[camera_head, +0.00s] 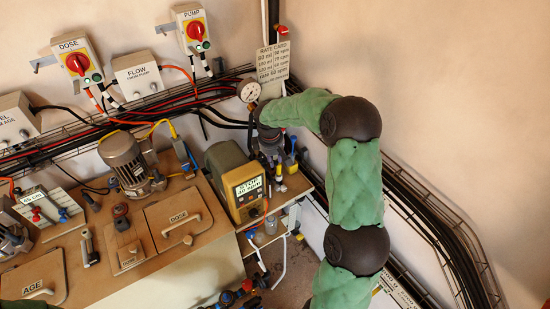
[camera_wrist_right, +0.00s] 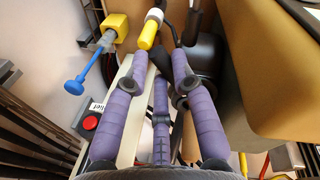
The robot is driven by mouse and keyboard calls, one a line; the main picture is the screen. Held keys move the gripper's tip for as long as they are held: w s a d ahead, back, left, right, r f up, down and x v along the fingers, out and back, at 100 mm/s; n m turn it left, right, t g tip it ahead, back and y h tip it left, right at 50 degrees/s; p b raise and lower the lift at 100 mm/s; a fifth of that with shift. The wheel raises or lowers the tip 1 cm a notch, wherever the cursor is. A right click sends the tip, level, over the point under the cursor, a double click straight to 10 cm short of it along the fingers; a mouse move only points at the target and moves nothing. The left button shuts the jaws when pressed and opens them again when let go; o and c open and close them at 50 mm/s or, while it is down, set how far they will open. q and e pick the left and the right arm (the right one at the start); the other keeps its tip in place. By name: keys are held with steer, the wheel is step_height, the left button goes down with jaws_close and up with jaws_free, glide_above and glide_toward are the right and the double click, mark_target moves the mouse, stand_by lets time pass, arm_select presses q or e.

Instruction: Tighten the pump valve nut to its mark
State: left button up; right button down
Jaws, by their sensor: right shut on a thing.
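My right gripper (camera_wrist_right: 160,62) shows in the right wrist view with its purple fingers closed in around a dark part (camera_wrist_right: 163,63). The fingers hide most of that part, so I cannot tell whether it is the pump valve nut, and no mark on it shows. In the head view my green right arm reaches in from the lower right, and its dark wrist is over the fittings right of the pump (camera_head: 246,187). The pump is olive and yellow, with a lit display on its front. My left gripper is not in view.
A yellow cylinder with a white end (camera_wrist_right: 150,29) sits just beyond the fingertips. A yellow block with a blue knob (camera_wrist_right: 75,85) and a red button (camera_wrist_right: 90,122) are to the left. A pressure gauge (camera_head: 249,91) and cable trays are close to the arm in the head view.

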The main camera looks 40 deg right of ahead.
steer(key=shift+s+a+m+g+b, duration=0.2)
steer(key=shift+a+m, duration=0.25)
steer(key=shift+m, duration=0.3)
steer(key=shift+s+a+m+g+b, duration=0.1)
steer(key=shift+a+m+b, duration=0.25)
steer(key=shift+m, duration=0.4)
steer(key=shift+a, duration=0.1)
steer(key=c, duration=1)
jaws_free()
